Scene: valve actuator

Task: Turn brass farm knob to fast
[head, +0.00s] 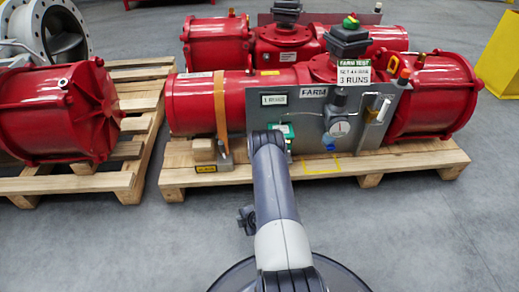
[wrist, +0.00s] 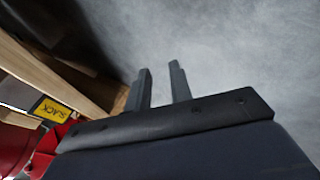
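The grey FARM panel (head: 262,118) stands upright against the red actuator (head: 195,103) on a pallet. The FARM label (head: 313,92) is on its upper part. A round dial (head: 340,128) and a small brass-coloured fitting (head: 372,116) sit on its right half. I cannot make out for certain which part is the brass farm knob or its setting; my arm covers part of the panel. My gripper (wrist: 160,68) is in the wrist view, its two fingers apart with nothing between them, over grey floor. In the head view it is hidden.
The pallet (head: 420,158) carries a wooden block (head: 203,150) and an orange strap (head: 220,105). A SLACK tag (wrist: 52,110) and pallet wood (wrist: 50,72) are at the wrist view's left.

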